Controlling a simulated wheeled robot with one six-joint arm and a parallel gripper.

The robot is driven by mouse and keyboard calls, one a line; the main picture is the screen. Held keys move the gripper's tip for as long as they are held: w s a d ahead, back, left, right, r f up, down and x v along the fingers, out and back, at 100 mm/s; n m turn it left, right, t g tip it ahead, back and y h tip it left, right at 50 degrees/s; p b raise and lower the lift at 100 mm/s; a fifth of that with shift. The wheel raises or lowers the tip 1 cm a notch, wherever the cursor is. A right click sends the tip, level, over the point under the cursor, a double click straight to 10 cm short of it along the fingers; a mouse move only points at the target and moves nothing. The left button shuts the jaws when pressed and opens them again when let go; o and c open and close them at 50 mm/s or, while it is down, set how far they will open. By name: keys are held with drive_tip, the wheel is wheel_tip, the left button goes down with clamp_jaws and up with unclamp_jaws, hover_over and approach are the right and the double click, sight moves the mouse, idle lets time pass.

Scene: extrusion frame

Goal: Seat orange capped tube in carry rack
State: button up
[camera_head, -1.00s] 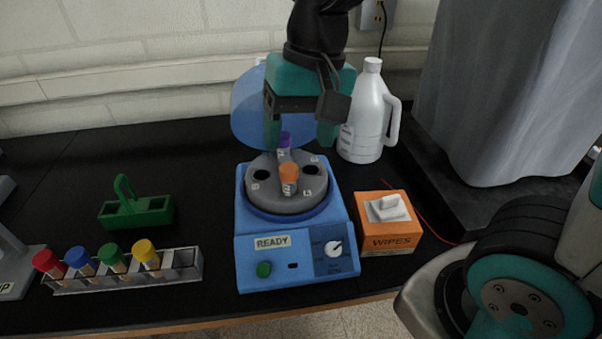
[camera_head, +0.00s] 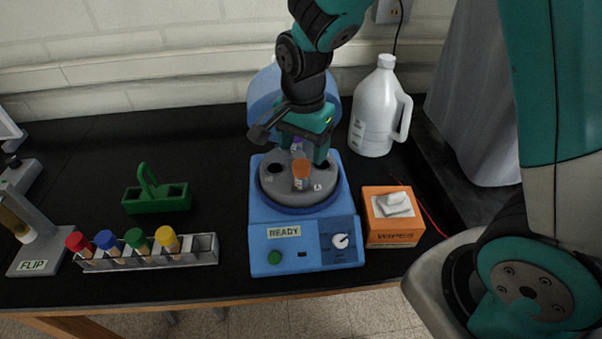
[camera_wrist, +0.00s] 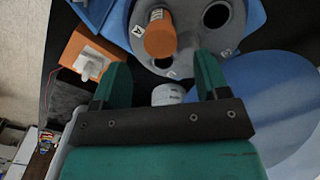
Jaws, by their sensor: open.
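The orange capped tube (camera_head: 300,172) stands in the grey rotor of the blue centrifuge (camera_head: 262,215), cap up; its orange cap (camera_wrist: 160,40) also shows in the wrist view. My gripper (camera_head: 303,146) is open above the rear of the rotor. In the wrist view, my fingers (camera_wrist: 161,62) are apart, with the orange cap beyond their tips and a white labelled piece between them. The green carry rack (camera_head: 150,206) with its upright loop handle stands left of the centrifuge; its visible slots look empty.
A metal rack (camera_head: 205,258) holds several coloured capped tubes at the front left. An orange wipes box (camera_head: 393,235) and a white jug (camera_head: 372,110) stand right of the centrifuge. The raised blue lid (camera_head: 262,100) is behind my gripper. Bench between carry rack and centrifuge is clear.

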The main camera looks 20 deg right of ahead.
sight(301, 164)
drive_tip(key=shift+s+a+f+p, duration=0.15)
drive_tip(key=shift+f+p, duration=0.45)
drive_tip(key=shift+f, duration=0.8)
drive_tip(key=shift+a+f+p, duration=0.15)
drive_tip(key=shift+f+p, duration=0.45)
drive_tip(key=shift+f, duration=0.8)
drive_tip(key=c, duration=1)
